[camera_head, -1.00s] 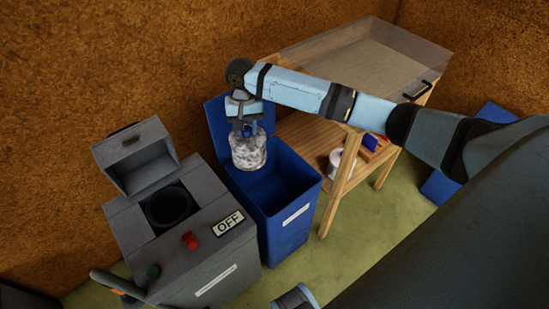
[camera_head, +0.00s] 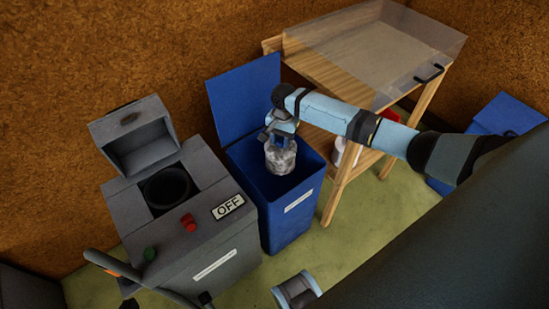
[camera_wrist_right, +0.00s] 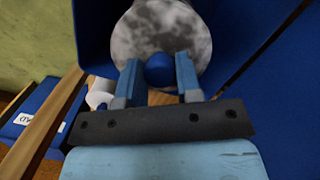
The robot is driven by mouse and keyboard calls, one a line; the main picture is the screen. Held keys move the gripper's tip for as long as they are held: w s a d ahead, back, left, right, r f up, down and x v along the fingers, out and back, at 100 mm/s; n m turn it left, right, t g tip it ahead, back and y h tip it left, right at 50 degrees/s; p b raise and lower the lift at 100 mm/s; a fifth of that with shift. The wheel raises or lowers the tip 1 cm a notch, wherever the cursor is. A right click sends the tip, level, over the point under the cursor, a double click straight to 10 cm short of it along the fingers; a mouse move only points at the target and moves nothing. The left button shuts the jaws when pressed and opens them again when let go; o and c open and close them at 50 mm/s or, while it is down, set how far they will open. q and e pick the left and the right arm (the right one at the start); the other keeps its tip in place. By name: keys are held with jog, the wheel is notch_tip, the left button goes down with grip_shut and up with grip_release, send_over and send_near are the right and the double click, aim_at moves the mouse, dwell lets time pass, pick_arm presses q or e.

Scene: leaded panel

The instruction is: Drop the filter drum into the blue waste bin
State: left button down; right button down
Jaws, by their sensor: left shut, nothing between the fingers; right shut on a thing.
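The filter drum (camera_head: 280,159) is a mottled grey-white cylinder with a blue knob (camera_wrist_right: 160,70) on top. My right gripper (camera_head: 281,136) is shut on that knob, and the drum hangs below it. In the wrist view my right gripper (camera_wrist_right: 159,76) has one finger on each side of the knob, and the drum (camera_wrist_right: 150,28) lies beyond. The blue waste bin (camera_head: 291,219) stands open with its lid (camera_head: 243,98) raised at the back. The drum appears over the bin's opening; its exact depth is unclear.
A grey machine (camera_head: 222,254) with an open lid, a red button and an OFF sign stands left of the bin. A wooden bench (camera_head: 337,190) with a clear cover is close on the right. A white roll is partly hidden on its lower shelf.

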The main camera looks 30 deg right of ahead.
jog(key=shift+f, duration=0.35)
jog(key=c, duration=0.7)
grip_release()
pick_arm(q)
jog(key=shift+d, duration=0.15)
pick_arm(e)
jog(key=shift+r, duration=0.2)
pick_arm(q)
jog(key=p, duration=0.3)
jog(key=shift+s+a+r, duration=0.2)
jog(key=shift+a, duration=0.1)
pick_arm(e)
jog(key=r, duration=0.4)
jog(key=d+r, duration=0.1)
jog(key=r, duration=0.4)
jog(key=w+r, duration=0.1)
jog(key=r, duration=0.3)
jog(key=shift+d+r, duration=0.15)
jog(key=shift+d, duration=0.05)
